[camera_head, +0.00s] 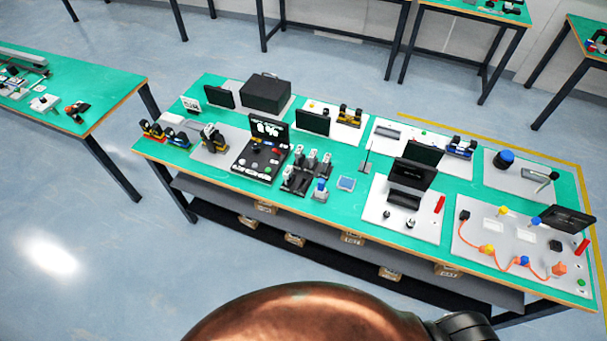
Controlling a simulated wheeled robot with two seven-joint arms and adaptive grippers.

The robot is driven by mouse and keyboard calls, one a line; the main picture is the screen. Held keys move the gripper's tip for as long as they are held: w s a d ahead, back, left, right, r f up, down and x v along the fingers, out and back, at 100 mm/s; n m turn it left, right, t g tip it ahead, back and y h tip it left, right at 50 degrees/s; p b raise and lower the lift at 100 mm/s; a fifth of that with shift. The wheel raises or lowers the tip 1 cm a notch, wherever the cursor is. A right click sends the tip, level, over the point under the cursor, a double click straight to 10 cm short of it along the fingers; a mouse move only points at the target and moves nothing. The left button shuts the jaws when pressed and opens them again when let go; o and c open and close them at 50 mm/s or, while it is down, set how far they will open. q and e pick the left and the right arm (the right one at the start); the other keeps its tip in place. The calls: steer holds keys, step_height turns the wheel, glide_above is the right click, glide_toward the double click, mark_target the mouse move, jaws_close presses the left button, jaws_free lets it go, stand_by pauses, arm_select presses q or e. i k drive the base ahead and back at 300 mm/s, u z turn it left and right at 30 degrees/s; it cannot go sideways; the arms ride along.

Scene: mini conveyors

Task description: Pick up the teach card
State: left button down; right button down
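No object can be surely told as the teach card at this distance. A small flat blue square (346,183) with a pale border lies on the green table (362,154), near the middle of its front half. A small white card-like piece (191,105) with dark marks stands at the table's far left corner. Neither of my grippers shows in the head view. A rounded copper-coloured part at the bottom centre hides some floor in front of the table.
The table is crowded: a black box (266,93), a black panel with knobs (259,163), a dark screen on a white board (411,174), and an orange cable board (509,250). Cardboard boxes (294,240) sit on the lower shelf. Floor (90,230) is clear at left.

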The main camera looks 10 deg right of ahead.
mark_target(210, 131)
steer(key=u, duration=1.6)
steer(key=i, duration=1.95)
steer(key=z, duration=2.6)
